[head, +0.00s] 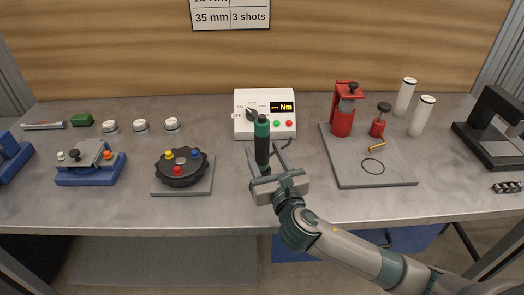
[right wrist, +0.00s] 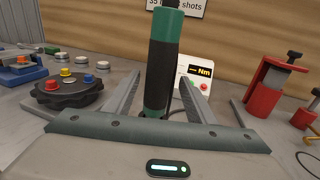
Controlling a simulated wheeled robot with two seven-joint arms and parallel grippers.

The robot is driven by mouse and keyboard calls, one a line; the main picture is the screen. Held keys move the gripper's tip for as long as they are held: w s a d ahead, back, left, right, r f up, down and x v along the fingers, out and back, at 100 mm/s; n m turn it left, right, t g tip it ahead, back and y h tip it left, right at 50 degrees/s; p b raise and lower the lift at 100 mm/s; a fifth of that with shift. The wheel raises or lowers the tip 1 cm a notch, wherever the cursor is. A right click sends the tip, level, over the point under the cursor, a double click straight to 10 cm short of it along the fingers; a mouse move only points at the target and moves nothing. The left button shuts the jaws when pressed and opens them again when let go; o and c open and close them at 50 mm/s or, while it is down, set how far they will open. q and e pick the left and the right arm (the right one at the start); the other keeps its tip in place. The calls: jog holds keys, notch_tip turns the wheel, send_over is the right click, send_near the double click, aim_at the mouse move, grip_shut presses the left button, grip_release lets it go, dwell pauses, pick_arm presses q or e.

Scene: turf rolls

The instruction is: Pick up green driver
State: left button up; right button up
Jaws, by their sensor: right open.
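The green driver (head: 262,143) stands upright near the middle of the workbench, in front of the white torque box. It has a green top and a black grip. My right gripper (head: 266,168) is open, with its fingers reaching toward the driver from the front. In the right wrist view, the driver (right wrist: 164,62) rises between the two open fingers (right wrist: 160,98), with visible gaps on both sides. The driver's lower end is hidden by my gripper. My left gripper is not in view.
A white box with an Nm display (head: 265,114) stands just behind the driver. A black round fixture (head: 183,167) sits to the left. A grey plate (head: 372,172) with a red press (head: 343,112) is to the right. Bare bench lies at the front left.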

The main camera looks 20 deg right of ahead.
jog(key=shift+w+r, duration=0.1)
jog(key=shift+w, duration=0.2)
jog(key=w+p, duration=0.2)
jog(key=w, duration=0.2)
jog(key=shift+w+a, duration=0.1)
jog(key=shift+w, duration=0.2)
jog(key=shift+r, duration=0.1)
jog(key=c, duration=1.2)
jog(key=shift+c, duration=0.2)
